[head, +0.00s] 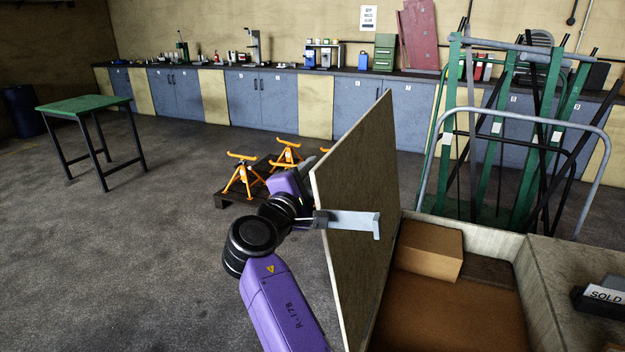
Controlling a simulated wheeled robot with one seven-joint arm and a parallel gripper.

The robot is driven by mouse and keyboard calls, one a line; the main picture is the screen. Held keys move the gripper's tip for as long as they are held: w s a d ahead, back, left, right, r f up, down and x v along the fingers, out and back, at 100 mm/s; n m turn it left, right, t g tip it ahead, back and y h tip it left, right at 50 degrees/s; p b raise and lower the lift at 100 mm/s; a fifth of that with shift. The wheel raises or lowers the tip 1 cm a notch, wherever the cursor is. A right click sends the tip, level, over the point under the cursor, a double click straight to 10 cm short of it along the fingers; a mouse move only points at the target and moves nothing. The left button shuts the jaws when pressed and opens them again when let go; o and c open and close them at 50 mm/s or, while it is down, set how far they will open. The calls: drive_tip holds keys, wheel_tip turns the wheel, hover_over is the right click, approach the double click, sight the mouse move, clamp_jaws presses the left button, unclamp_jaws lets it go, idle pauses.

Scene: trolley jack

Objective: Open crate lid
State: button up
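The crate (545,300) stands at the lower right of the head view, its top open. Its wooden lid (355,190) stands steeply up along the crate's left side, leaning a little. My purple arm reaches up from the bottom to the lid's near left edge. A pale grey metal piece with a bent end (350,222) lies across the lid's inner face, with a dark part at the lid's edge. I cannot tell whether it is a finger of mine or a fitting of the lid. The rest of my gripper is hidden behind the lid, so its opening does not show.
A brown box (430,251) sits inside the crate. A rack of green and grey frames (520,130) stands behind it. Orange jack stands (242,177) rest on a dark pallet beyond my arm. A green table (85,105) stands far left; the floor between is clear.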

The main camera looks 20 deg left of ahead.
drive_tip(key=shift+f, duration=0.25)
drive_tip(key=shift+s+f, duration=0.1)
drive_tip(key=shift+s, duration=0.4)
drive_tip(key=s, duration=0.7)
drive_tip(key=shift+b, duration=0.35)
